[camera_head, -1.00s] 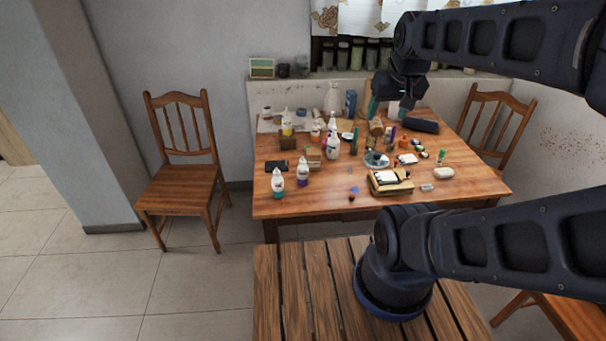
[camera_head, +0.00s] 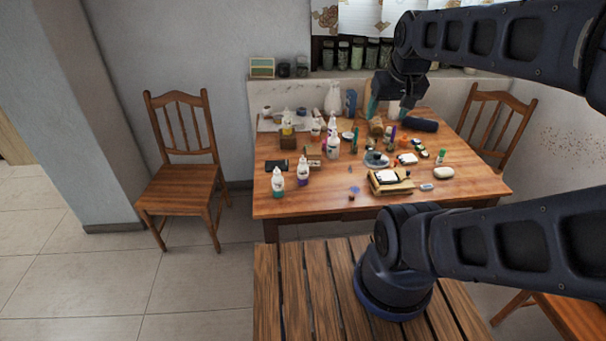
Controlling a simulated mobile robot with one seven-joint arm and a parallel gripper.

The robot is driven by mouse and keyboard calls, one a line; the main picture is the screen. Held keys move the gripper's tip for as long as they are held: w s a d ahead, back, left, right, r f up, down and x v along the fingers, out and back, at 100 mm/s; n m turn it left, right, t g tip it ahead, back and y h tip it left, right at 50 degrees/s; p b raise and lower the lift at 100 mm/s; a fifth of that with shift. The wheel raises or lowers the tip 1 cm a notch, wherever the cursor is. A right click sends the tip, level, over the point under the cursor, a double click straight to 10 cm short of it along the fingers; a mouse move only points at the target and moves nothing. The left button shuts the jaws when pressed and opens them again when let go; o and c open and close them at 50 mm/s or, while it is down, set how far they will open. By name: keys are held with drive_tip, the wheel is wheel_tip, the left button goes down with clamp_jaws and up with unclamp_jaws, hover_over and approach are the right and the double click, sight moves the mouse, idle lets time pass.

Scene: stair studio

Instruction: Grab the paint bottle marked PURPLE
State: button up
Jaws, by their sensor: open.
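A white squeeze bottle with a purple band (camera_head: 303,172) stands upright near the front left of the wooden table (camera_head: 320,200); its lettering is too small to read. A similar bottle with a teal-green band (camera_head: 278,183) stands just to its left and slightly nearer. Another white bottle with a dark label (camera_head: 333,147) stands farther back, to the right. My gripper (camera_head: 388,110) hangs over the back right of the table, well away from the purple-banded bottle. It is open, with its fingers pointing down; I see nothing held in it.
A black flat item (camera_head: 277,165) lies behind the two front bottles. A small wooden easel or box (camera_head: 390,182) stands at the front right, and several bottles and jars crowd the back. A chair (camera_head: 185,180) stands left of the table.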

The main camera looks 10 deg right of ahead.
drive_tip(key=n+g, duration=0.5)
drive_tip(key=n, duration=1.1)
hover_over(303, 160)
drive_tip(key=f, duration=2.5)
drive_tip(key=shift+w+d+f, duration=0.3)
drive_tip(key=shift+w+f, duration=0.05)
drive_tip(key=shift+f, duration=0.05)
drive_tip(key=shift+a+f, duration=0.15)
drive_tip(key=shift+f, duration=2.65)
drive_tip(key=shift+a+f, duration=0.1)
drive_tip(key=shift+f, duration=2.65)
drive_tip(key=c, duration=1.1)
drive_tip(key=shift+r, duration=0.1)
drive_tip(key=shift+c, duration=0.2)
